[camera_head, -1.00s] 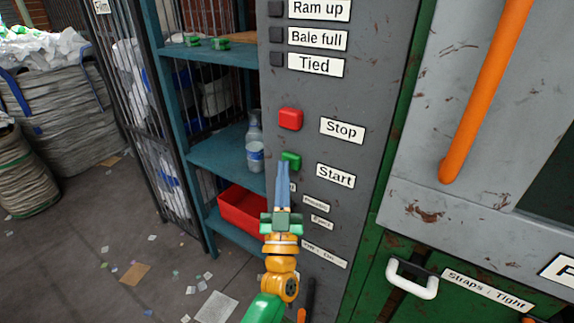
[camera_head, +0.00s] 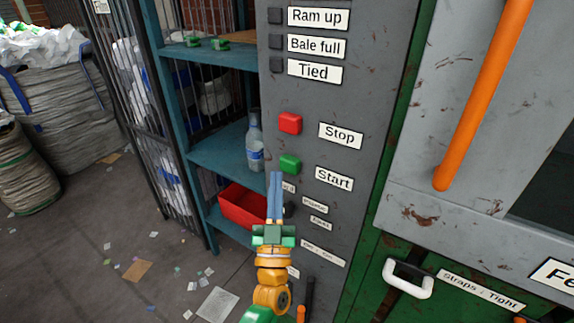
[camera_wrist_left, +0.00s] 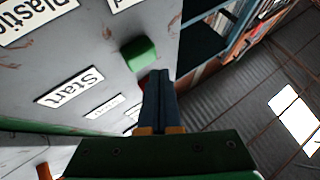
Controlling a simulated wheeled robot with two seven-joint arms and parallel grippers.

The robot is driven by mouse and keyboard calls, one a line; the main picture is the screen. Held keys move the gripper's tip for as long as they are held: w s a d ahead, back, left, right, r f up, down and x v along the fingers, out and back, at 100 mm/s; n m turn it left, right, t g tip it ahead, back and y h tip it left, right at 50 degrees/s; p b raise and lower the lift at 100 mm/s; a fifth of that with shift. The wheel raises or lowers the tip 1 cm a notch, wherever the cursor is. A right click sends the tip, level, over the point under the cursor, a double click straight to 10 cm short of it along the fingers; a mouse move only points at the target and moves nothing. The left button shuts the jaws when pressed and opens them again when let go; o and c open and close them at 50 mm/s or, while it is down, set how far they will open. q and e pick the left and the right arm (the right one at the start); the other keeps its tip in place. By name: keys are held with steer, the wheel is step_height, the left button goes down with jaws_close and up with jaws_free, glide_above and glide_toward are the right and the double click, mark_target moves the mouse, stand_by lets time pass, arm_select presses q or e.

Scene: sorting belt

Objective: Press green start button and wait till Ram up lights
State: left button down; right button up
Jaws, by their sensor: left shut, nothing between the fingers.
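The green start button (camera_head: 290,164) is on the grey control panel (camera_head: 360,90), left of the "Start" label (camera_head: 334,179). It also shows in the left wrist view (camera_wrist_left: 139,54). In the left wrist view the fingertips (camera_wrist_left: 159,74) are beside the button's lower right. The "Ram up" lamp (camera_head: 275,16) is dark, next to its label (camera_head: 318,18). My right gripper is not in view.
The red stop button (camera_head: 290,123) is just above the green one. "Bale full" (camera_head: 275,43) and "Tied" (camera_head: 276,65) lamps are dark. A teal shelf (camera_head: 215,150) with a bottle (camera_head: 254,143) and red bin (camera_head: 240,205) stands left. An orange bar (camera_head: 480,100) is at right.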

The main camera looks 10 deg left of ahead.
arm_select(q)
steer(key=s, duration=0.1)
steer(key=s+a+p, duration=0.1)
steer(key=s+p, duration=0.1)
steer(key=s, duration=0.1)
steer(key=shift+a, duration=0.25)
stand_by(0.5)
steer(key=s+d+f+m+g+h, duration=0.2)
steer(key=s+f+m+g+h, duration=0.3)
steer(key=f, duration=1.1)
steer(key=s+d+f+g+h, duration=0.15)
steer(key=f+g, duration=0.55)
steer(key=f, duration=0.9)
steer(key=s+a+f+g, duration=0.2)
steer(key=s+f+g, duration=0.2)
steer(key=s, duration=0.6)
steer(key=s+a+f+g+y, duration=0.1)
steer(key=s+a+f+g, duration=0.2)
steer(key=s+f, duration=0.4)
steer(key=s+a+f+g, duration=0.3)
steer(key=s+f, duration=0.3)
steer(key=s, duration=0.7)
steer(key=shift+s+a+g+y, duration=0.25)
steer(key=shift+s+g+y, duration=0.15)
steer(key=shift+g, duration=0.5)
